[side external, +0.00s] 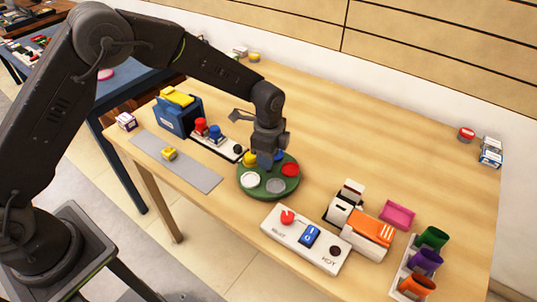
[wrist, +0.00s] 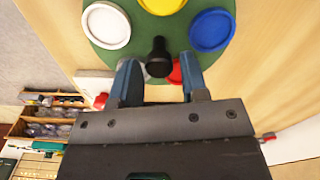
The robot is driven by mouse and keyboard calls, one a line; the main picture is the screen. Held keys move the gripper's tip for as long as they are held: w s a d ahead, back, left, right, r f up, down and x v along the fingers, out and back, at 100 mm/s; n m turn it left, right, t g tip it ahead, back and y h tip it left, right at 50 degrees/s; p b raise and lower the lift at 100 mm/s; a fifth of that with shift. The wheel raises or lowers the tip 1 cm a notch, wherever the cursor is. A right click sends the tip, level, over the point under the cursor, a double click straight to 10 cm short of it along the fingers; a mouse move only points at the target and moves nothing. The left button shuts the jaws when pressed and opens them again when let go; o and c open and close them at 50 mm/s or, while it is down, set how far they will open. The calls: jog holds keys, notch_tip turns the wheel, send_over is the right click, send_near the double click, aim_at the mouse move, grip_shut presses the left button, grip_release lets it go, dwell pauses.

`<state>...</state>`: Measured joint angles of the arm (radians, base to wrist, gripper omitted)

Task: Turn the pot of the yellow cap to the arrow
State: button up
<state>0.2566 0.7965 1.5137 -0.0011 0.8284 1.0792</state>
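A green round turntable (side external: 268,192) sits on the wooden table and carries several round coloured pots. The yellow-capped pot (side external: 249,159) is at its back left, and also shows in the wrist view (wrist: 162,4) at the top edge. White (wrist: 106,26) and blue (wrist: 211,30) caps flank it there; red and grey ones are partly covered by my fingers. A black knob (wrist: 158,57) stands at the turntable's middle. My gripper (side external: 268,160) is over the turntable, its blue fingers (wrist: 158,66) apart with the knob between them in view; contact cannot be told. I cannot make out an arrow.
A white panel (side external: 297,243) with a red knob and blue switch lies in front. An orange-and-white device (side external: 369,230), a pink tray (side external: 397,215) and coloured cups (side external: 426,262) stand right. A blue box (side external: 178,116) and grey strip (side external: 195,174) are left. The table's back right is mostly clear.

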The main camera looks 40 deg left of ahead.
jog(key=shift+o, duration=1)
notch_tip(320, 180, up, 14)
jog(key=shift+f, duration=0.1)
jog(key=s+a+r+n+t, duration=0.3)
jog(key=s+a+r+n, duration=0.45)
jog(key=s+r, duration=0.4)
jog(key=s+a+f+n+t, duration=0.1)
jog(key=s+n, duration=0.3)
jog(key=s, duration=0.4)
jog(key=s+a+n+t, duration=0.1)
jog(key=s+a+n, duration=0.3)
jog(key=s, duration=0.3)
jog(key=shift+s+f+t, duration=0.3)
jog(key=shift+s+f, duration=0.05)
